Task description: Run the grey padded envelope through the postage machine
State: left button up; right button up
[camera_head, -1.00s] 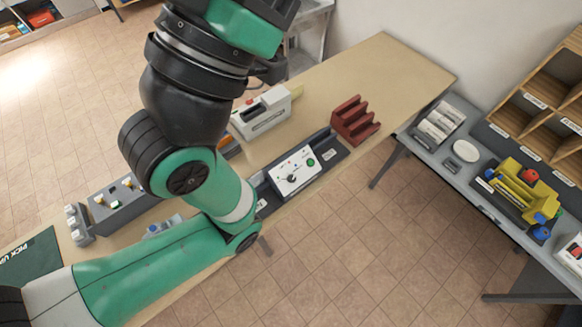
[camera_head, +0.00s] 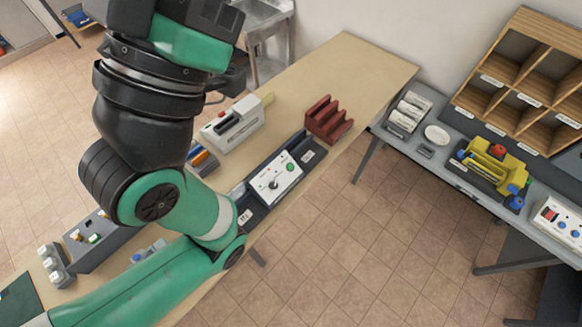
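What looks like the postage machine (camera_head: 277,180) sits along the front edge of the wooden counter, with a dark base, a white panel, a dial and a green button. My green and black arm covers the counter to its left. I cannot make out the grey padded envelope; it may be hidden behind the arm or out of view. Neither gripper is in view.
A white slotted device (camera_head: 232,124) and a maroon rack (camera_head: 328,119) stand on the counter (camera_head: 360,62). A grey side table holds a yellow device (camera_head: 492,165), a white dish (camera_head: 437,135) and wooden pigeonholes (camera_head: 530,80). The counter's far end is clear.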

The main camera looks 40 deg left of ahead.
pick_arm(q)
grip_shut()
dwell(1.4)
